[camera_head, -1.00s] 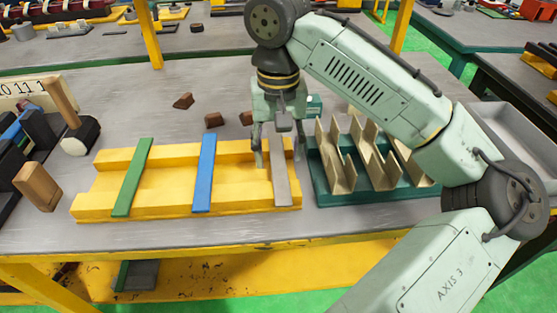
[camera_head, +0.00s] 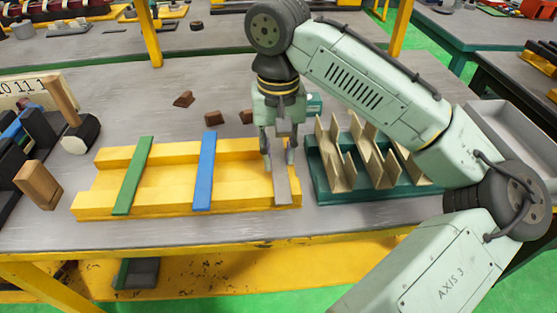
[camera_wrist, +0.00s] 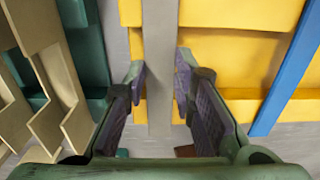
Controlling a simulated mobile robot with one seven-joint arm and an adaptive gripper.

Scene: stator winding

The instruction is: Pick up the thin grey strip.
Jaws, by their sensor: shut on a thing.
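The thin grey strip (camera_head: 282,190) lies across the right end of the yellow stepped block (camera_head: 172,203), running from back to front. My gripper (camera_head: 279,160) is over the strip from above, with one finger on each side of it, and is shut on it. In the wrist view the grey strip (camera_wrist: 159,60) runs between the two fingertips of my gripper (camera_wrist: 161,75). The strip still appears to rest on the block. The gripper hides part of the strip's far half in the head view.
A green strip (camera_head: 133,175) and a blue strip (camera_head: 204,172) lie across the same block to the left. Tan folded pieces (camera_head: 337,170) stand on a green base close to the right. A mallet (camera_head: 80,134) and small brown blocks (camera_head: 214,118) are on the table.

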